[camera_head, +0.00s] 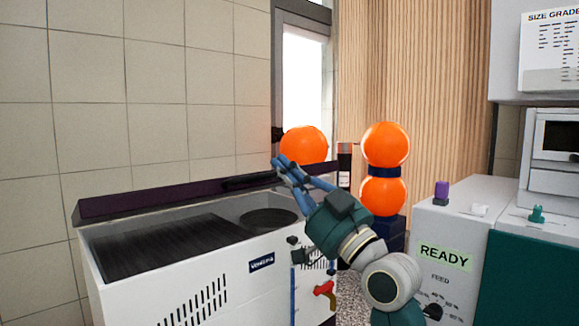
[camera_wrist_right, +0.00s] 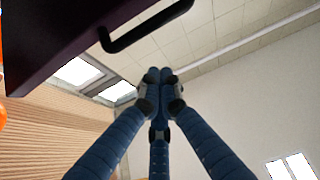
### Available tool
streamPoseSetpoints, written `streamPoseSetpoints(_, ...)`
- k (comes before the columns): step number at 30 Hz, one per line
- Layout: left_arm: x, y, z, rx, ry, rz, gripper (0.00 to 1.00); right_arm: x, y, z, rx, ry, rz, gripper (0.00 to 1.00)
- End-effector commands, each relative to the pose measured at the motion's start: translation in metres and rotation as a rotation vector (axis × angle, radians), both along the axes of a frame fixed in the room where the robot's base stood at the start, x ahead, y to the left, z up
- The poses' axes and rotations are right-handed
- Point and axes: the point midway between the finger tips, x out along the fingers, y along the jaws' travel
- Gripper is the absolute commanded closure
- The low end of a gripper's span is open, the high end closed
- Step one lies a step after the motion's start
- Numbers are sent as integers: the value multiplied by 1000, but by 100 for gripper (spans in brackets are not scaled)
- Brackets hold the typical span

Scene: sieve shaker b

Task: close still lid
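The still is a white cabinet (camera_head: 190,285) with a dark ribbed bay and a round dark opening in its top. Its dark purple lid (camera_head: 130,204) is raised off the top and shows as a thin band along the back. The lid's black bar handle (camera_head: 250,182) is near its right end. In the right wrist view, the lid (camera_wrist_right: 50,45) and handle (camera_wrist_right: 148,27) are at upper left. My right gripper (camera_head: 278,163) is beside the handle, apart from it. Its blue fingers (camera_wrist_right: 160,76) come together at the tips with nothing between them. My left gripper is out of view.
Orange spheres (camera_head: 385,145) on a dark stand are behind my right arm, and another orange sphere (camera_head: 303,145) is behind my gripper. A grey unit marked READY (camera_head: 443,257) stands at right. A tiled wall (camera_head: 150,90) is behind the still.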

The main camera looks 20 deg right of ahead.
Motion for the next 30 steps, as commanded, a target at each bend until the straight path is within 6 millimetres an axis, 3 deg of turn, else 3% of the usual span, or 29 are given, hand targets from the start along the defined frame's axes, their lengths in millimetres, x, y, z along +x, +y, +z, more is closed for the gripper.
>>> streamPoseSetpoints(1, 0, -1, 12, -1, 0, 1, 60, 10, 5, 13, 2, 1, 4, 100)
streamPoseSetpoints(8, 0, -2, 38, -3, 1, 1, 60, 50, 19, 37, 2, 3, 4, 100)
streamPoseSetpoints(9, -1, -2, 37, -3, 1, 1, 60, 49, 18, 22, -1, 8, 2, 100)
streamPoseSetpoints(15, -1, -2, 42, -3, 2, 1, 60, 44, 17, -2, -1, 4, 1, 100)
streamPoseSetpoints(30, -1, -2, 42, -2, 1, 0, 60, 42, 16, -11, -1, 1, 2, 100)
